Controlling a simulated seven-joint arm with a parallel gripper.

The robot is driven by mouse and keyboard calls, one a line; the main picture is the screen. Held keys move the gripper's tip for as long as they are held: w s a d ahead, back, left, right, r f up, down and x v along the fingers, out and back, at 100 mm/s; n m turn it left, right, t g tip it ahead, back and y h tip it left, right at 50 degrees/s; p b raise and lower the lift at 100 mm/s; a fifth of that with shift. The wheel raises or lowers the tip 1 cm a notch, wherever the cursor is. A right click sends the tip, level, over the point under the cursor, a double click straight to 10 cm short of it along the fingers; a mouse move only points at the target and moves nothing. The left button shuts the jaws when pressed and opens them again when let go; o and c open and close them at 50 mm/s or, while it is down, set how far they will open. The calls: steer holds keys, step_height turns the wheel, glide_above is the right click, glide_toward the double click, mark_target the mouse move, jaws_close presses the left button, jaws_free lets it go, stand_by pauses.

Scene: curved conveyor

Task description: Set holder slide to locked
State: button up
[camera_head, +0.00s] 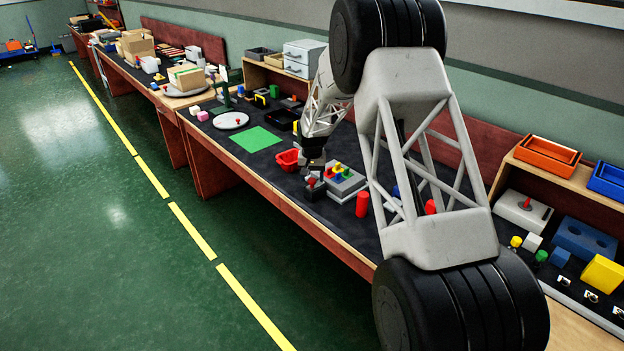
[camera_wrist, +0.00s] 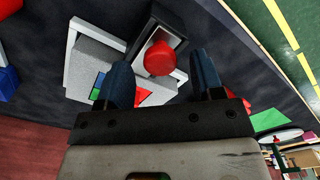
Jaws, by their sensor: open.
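A round red knob (camera_wrist: 159,58) sits on a dark block with a grey frame (camera_wrist: 150,25), which looks like the holder slide. The same dark block (camera_head: 315,190) shows in the head view, small and partly under my gripper (camera_head: 313,168). In the wrist view my gripper (camera_wrist: 161,68) is open, its two blue-grey fingers on either side of the knob. I cannot tell whether either finger touches it. The slide's position, locked or unlocked, cannot be read.
A grey box with coloured knobs (camera_head: 346,187) stands right beside the block. A red bin (camera_head: 288,160) is close on the left, a red cylinder (camera_head: 362,204) on the right. A green mat (camera_head: 256,139) lies farther left. Dark tabletop is clear in front of the mat.

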steer(key=shift+f, duration=0.55)
steer(key=shift+c, duration=0.2)
